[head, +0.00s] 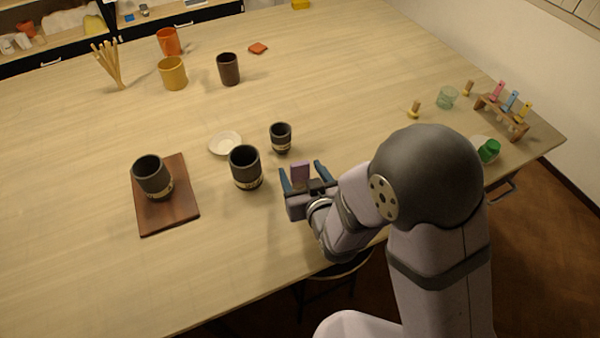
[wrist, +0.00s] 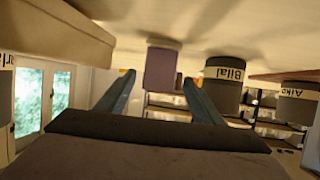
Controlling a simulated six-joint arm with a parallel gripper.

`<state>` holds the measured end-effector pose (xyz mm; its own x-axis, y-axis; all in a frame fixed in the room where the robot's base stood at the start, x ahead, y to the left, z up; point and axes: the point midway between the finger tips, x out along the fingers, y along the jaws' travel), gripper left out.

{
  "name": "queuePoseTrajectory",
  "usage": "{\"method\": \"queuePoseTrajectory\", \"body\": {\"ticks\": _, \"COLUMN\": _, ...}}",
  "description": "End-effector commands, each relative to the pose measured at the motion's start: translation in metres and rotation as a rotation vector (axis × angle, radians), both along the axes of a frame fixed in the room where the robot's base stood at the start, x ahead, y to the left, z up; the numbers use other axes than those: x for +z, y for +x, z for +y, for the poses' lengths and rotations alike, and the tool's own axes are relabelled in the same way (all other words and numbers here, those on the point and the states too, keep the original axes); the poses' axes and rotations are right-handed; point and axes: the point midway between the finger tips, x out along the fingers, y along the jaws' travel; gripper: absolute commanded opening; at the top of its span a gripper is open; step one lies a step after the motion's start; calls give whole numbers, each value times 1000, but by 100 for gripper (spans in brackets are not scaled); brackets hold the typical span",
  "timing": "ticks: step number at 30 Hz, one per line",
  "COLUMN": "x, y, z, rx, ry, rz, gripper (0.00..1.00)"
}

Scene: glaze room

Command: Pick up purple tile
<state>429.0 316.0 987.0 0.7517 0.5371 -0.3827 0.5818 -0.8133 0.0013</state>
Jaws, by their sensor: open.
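The purple tile (head: 300,172) is a small upright slab on the wooden table, near the front edge. It also shows in the wrist view (wrist: 161,70), where the table is at the top of the picture. My gripper (head: 303,176) has its two blue fingers apart, one on each side of the tile. In the wrist view, my gripper (wrist: 158,84) shows gaps between the tile and both fingers. The tile appears to stand on the table; its lower part is hidden by my gripper in the head view.
Dark cups stand close by: one left (head: 245,168), a smaller one behind (head: 281,137). Another (head: 152,178) is on a brown board (head: 182,215). A white dish (head: 225,143) lies behind. A wooden rack (head: 502,117) is far right. The front left table is clear.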

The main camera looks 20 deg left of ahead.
Motion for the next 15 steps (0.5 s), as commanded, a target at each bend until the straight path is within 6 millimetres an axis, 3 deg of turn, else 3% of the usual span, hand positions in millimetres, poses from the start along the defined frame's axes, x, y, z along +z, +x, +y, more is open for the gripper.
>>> {"method": "queuePoseTrajectory", "body": {"ticks": 15, "x": -7, "y": 16, "z": 10, "rx": -2, "ry": 1, "rz": 2, "gripper": 61}}
